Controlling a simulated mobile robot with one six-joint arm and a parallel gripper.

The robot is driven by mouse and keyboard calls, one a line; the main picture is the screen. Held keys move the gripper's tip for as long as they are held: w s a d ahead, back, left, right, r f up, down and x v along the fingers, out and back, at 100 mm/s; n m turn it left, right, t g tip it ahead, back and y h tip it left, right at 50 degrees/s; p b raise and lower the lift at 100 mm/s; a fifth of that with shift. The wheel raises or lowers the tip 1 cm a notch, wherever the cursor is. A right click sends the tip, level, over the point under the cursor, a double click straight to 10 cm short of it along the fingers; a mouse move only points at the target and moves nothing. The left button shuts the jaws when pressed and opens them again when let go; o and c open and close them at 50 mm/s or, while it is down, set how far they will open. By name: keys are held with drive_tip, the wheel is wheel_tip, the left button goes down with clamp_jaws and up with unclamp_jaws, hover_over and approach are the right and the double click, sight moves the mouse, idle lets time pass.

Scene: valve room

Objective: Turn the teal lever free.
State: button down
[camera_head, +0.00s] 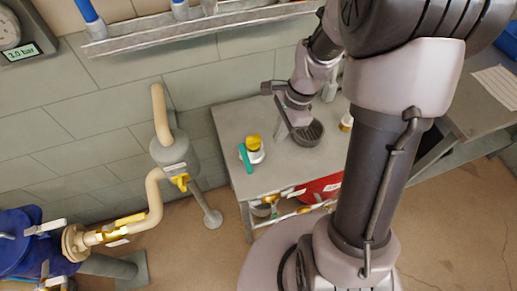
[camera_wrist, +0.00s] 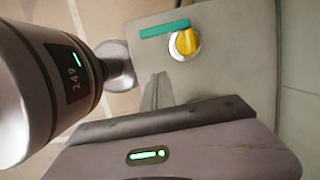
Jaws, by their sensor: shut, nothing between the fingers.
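The teal lever (camera_head: 245,158) is a flat bar beside a yellow knob (camera_head: 253,143) on a pale round base, on the grey table. In the wrist view, the teal lever (camera_wrist: 165,29) lies across the upper middle, its right end close by the yellow knob (camera_wrist: 186,42). Whether they touch is unclear. My gripper (camera_head: 293,129) is right of the lever and knob in the head view. In the wrist view, my gripper (camera_wrist: 157,78) is shut and empty, its fingers below the lever and apart from it.
A beige pipe (camera_head: 155,195) with yellow handles stands left of the table. A red object (camera_head: 318,190) is low under the table. The table's left part is mostly clear.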

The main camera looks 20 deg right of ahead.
sight(248, 160)
drive_tip(key=b+x, duration=0.4)
drive_tip(key=x, duration=0.6)
drive_tip(key=shift+f+b, duration=0.25)
drive_tip(key=shift+b, duration=0.15)
drive_tip(key=a, duration=0.3)
drive_tip(key=shift+a+r+b, duration=0.25)
drive_tip(key=shift+a+b, duration=0.05)
drive_tip(key=shift+w+a, duration=0.1)
drive_tip(key=shift+a, duration=0.1)
drive_tip(key=shift+r, duration=0.1)
